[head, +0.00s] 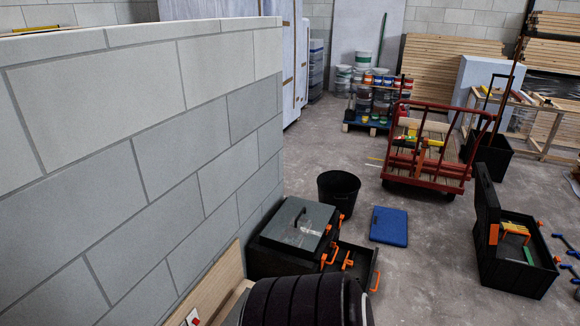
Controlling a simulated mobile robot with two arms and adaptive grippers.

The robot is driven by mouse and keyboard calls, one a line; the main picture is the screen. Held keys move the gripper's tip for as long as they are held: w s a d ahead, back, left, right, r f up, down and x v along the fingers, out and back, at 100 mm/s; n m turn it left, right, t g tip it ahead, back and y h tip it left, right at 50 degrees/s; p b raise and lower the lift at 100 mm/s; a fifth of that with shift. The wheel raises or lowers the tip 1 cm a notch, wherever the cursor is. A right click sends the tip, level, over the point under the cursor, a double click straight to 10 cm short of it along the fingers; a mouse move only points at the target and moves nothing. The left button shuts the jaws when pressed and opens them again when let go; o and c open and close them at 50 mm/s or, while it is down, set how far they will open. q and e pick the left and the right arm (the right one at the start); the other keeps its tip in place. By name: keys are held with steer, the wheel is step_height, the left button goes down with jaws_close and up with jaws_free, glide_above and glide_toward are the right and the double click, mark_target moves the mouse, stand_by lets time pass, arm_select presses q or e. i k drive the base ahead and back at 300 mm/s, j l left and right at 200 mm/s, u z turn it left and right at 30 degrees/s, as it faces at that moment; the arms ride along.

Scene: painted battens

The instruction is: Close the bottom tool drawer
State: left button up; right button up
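A black tool chest (276,262) with a grey lid (298,223) and orange latches stands on the floor beside the block wall. A low black drawer (375,266) sticks out from its right side, open, with orange parts in and on it. The drawer's near part and the chest's lower front are partly hidden by a dark ribbed form at the bottom edge, which I cannot identify for sure. Neither of my grippers shows in the head view.
A grey block wall (140,150) fills the left. A black bucket (338,192) and blue case (389,226) lie behind the drawer. An open black toolbox (510,274) stands right, a red cart (425,182) farther back. Bare floor lies between drawer and toolbox.

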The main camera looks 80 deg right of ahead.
mark_target(360, 272)
steer(key=k+j+z, duration=0.25)
steer(key=k, duration=0.15)
steer(key=k+z, duration=0.4)
steer(key=z, duration=2.3)
steer(key=i+l+u, duration=0.1)
steer(key=i, duration=0.4)
steer(key=i+l+u, duration=0.15)
steer(key=i, duration=0.4)
steer(key=i+l+u, duration=0.1)
steer(key=i+l, duration=0.15)
steer(key=i, duration=0.25)
